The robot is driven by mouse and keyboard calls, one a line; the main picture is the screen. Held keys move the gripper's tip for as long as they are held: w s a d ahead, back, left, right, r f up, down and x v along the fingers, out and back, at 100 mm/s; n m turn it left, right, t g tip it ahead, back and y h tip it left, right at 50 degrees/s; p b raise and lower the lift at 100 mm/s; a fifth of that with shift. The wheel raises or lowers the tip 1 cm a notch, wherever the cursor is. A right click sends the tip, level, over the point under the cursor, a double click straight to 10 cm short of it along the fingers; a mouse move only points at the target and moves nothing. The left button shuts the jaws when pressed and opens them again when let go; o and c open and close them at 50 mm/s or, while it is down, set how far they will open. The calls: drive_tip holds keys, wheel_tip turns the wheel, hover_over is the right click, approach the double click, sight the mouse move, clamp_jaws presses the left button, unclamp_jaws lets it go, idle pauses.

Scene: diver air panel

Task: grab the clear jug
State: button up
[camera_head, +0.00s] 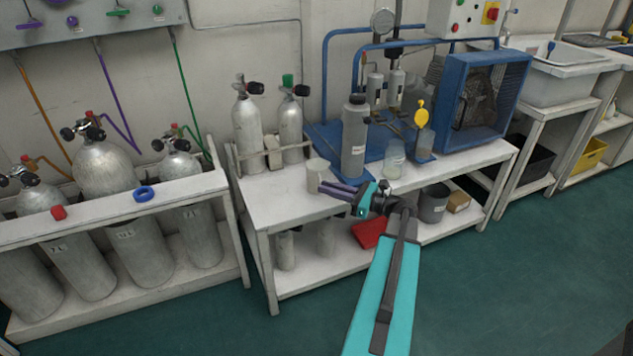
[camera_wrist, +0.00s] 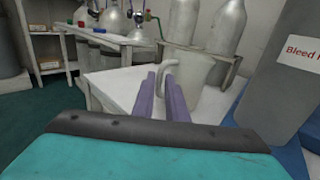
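The clear jug (camera_head: 317,174) is a pale, see-through vessel standing near the left end of the white bench. It looks upright. In the wrist view the jug (camera_wrist: 187,82) is just past my fingertips, with its handle on the left side. My gripper (camera_wrist: 161,80) has two purple fingers close together, with a narrow gap, and the handle sits between their tips. They look shut on the handle, though the contact itself is small in view. In the head view my gripper (camera_head: 326,186) reaches the jug from the right, low over the bench top.
A tall grey bottle (camera_head: 354,138) stands right of the jug, with a clear beaker (camera_head: 394,158) beyond it. Two small cylinders (camera_head: 247,122) stand in a rack behind the jug. A blue compressor frame (camera_head: 484,92) fills the bench's right. Large cylinders (camera_head: 104,168) are racked at left.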

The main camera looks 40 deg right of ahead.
sight(320, 178)
drive_tip(key=shift+b+x, duration=0.4)
drive_tip(key=shift+x, duration=1.3)
clamp_jaws()
drive_tip(key=shift+r, duration=0.25)
drive_tip(key=shift+r+p, duration=0.85)
drive_tip(key=shift+r, duration=0.8)
drive_tip(key=s+a+r+p, duration=0.1)
drive_tip(key=s+a+p, duration=0.2)
drive_tip(key=s, duration=1.2)
drive_tip(key=shift+s+a+r, duration=0.15)
drive_tip(key=shift+s+a, duration=0.05)
drive_tip(key=shift+s, duration=0.1)
